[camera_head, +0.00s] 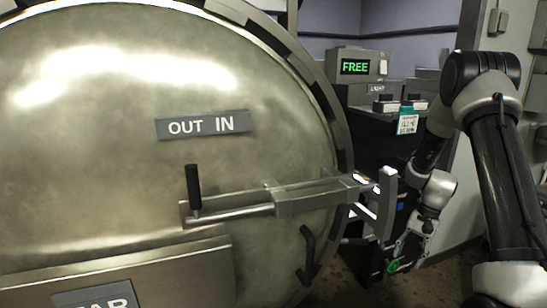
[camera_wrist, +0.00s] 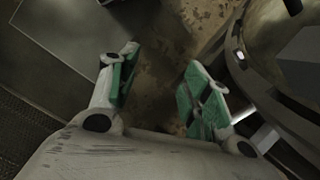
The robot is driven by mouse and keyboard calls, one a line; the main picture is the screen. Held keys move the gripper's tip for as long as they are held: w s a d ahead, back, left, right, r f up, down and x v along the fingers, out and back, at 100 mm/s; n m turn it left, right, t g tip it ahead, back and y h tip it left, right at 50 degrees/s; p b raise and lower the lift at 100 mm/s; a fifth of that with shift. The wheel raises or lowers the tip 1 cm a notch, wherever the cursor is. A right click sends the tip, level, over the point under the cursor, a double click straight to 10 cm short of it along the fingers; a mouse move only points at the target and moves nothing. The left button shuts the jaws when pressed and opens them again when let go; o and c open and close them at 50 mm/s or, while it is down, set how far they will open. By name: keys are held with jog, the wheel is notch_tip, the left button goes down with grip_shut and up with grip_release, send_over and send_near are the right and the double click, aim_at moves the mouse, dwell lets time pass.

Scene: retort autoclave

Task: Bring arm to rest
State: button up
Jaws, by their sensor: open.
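My gripper (camera_head: 408,250) hangs low at the end of my arm, right of the autoclave door's latch end, in the head view. In the wrist view my gripper (camera_wrist: 165,92) shows two green-padded fingers spread apart with nothing between them, over a brown stained floor. My arm rises on the right side of the head view and bends down toward the floor. The large round autoclave door (camera_head: 120,180) fills the left of the head view. It carries a latch bar with a black handle (camera_head: 193,188). The gripper appears apart from the door; the exact gap cannot be told.
A dark cabinet (camera_head: 372,150) stands behind my arm, with a box showing a green FREE display (camera_head: 355,67) on top. A bracket (camera_head: 387,203) sticks out at the door's right edge, near my gripper. Metal edges of the autoclave (camera_wrist: 285,60) lie right in the wrist view.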

jog(key=s+a+r+n+t+h, duration=0.1)
jog(key=s+a+r+n+t, duration=0.1)
jog(key=s+r, duration=0.6)
jog(key=s+a+r+n+t+h, duration=0.1)
jog(key=s+r+n, duration=0.3)
jog(key=s+r, duration=0.5)
jog(key=s+a+r+n+t+h, duration=0.1)
jog(key=s+a+r+n+t, duration=0.1)
jog(key=s+r, duration=0.6)
notch_tip(320, 180, up, 7)
jog(key=shift+s+a+r+n+t, duration=0.15)
jog(key=shift+a+n+t, duration=0.25)
jog(key=shift+a+t, duration=0.3)
jog(key=shift+a, duration=0.1)
